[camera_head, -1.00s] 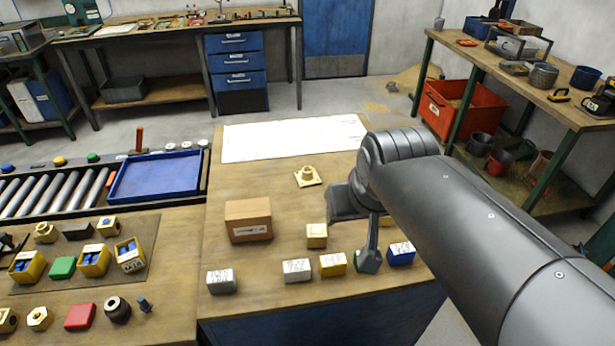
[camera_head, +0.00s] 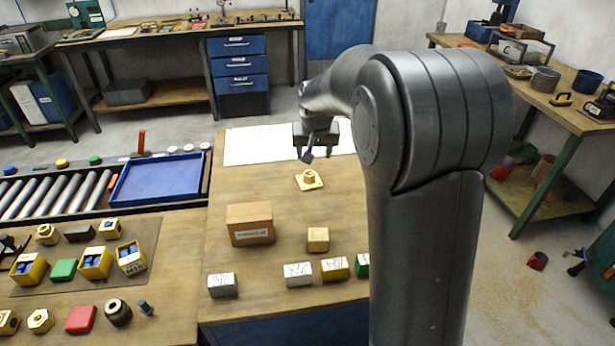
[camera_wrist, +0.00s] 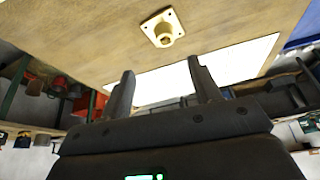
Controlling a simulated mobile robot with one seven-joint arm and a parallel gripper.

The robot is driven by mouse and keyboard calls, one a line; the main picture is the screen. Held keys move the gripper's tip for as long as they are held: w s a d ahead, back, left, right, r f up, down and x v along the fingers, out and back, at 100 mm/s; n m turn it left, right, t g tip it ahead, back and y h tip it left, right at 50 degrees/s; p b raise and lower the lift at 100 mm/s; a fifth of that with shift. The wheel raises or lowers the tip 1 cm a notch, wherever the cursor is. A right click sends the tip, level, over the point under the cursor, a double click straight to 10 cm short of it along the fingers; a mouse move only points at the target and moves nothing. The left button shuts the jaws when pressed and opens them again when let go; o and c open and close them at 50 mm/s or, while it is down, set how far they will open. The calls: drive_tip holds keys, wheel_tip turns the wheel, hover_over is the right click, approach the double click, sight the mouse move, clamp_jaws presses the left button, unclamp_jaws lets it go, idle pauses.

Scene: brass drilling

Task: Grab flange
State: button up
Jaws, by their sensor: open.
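The brass flange (camera_head: 309,180), a square plate with a round raised hub, lies on the wooden table (camera_head: 280,270), just in front of the white sheet. It also shows in the wrist view (camera_wrist: 162,28), beyond my fingertips and apart from them. My gripper (camera_head: 307,154) is above the table behind the flange in the head view, near the sheet. In the wrist view its two fingers (camera_wrist: 160,88) are spread apart with nothing between them. My arm hides the right part of the table in the head view.
A cardboard box (camera_head: 250,223), a brass block (camera_head: 318,240) and several small coloured blocks stand on the table nearer the front. The white sheet (camera_head: 250,145) lies at the back. A blue tray (camera_head: 158,178) rests to the left. The table around the flange is clear.

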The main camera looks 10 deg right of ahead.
drive_tip(key=w+f, duration=0.2)
hover_over(309, 173)
drive_tip(key=s, duration=0.3)
drive_tip(key=f, duration=0.5)
drive_tip(key=shift+w, duration=0.25)
drive_tip(key=x, duration=0.5)
drive_tip(key=shift+a+f, duration=0.1)
clamp_jaws()
